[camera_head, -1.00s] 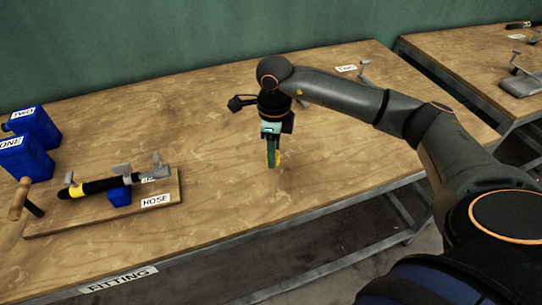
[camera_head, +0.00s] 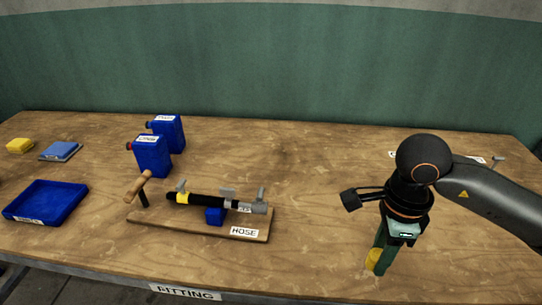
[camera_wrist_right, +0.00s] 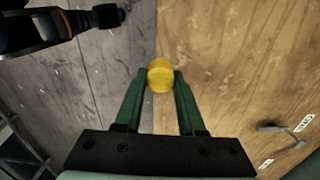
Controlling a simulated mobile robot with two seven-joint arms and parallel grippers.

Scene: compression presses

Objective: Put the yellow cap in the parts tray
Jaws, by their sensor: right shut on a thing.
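The yellow cap (camera_head: 373,260) is between the fingertips of my right gripper (camera_head: 379,258), which is shut on it and holds it above the right part of the bench. In the right wrist view the yellow cap (camera_wrist_right: 160,76) sits between the two green fingers of the right gripper (camera_wrist_right: 160,82). A blue tray (camera_head: 45,203), which looks like the parts tray, lies at the far left of the bench; its label is too small to read. The cap is well to the right of this tray. My left gripper is not in view.
Between the cap and the blue tray stands a wooden board (camera_head: 190,226) labelled HOSE, with a black hose (camera_head: 208,200) clamped on it and a wooden-handled tool (camera_head: 138,187). Blue canisters (camera_head: 153,157) stand behind it. A yellow block (camera_head: 20,146) and a blue pad (camera_head: 60,151) lie at back left.

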